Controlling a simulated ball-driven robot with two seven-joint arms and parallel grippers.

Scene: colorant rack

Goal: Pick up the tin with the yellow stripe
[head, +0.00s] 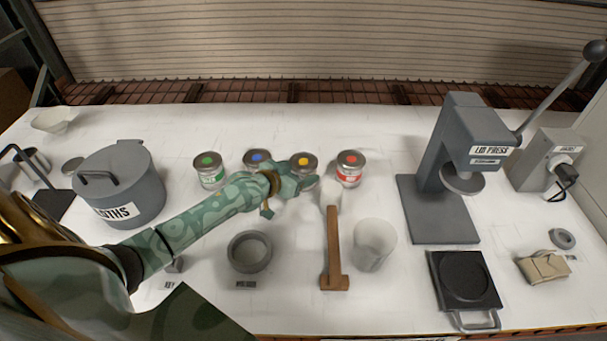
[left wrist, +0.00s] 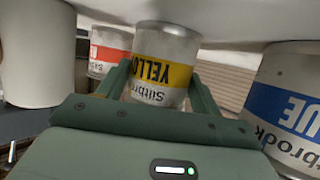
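The tin with the yellow stripe (head: 304,162) stands on the table in a row of tins, with a yellow dot on its lid. In the left wrist view this tin (left wrist: 165,70) appears upside down between the two green fingers of my left gripper (left wrist: 160,88). In the head view my left gripper (head: 295,184) is low at the tin's near side and hides its lower part. The fingers are apart, one on each side of the tin; I cannot tell whether they touch it. My right gripper is not in view.
A blue tin (head: 257,160) and a red tin (head: 350,168) flank the yellow one closely; a green tin (head: 209,169) is farther left. A press (head: 440,170) stands right.

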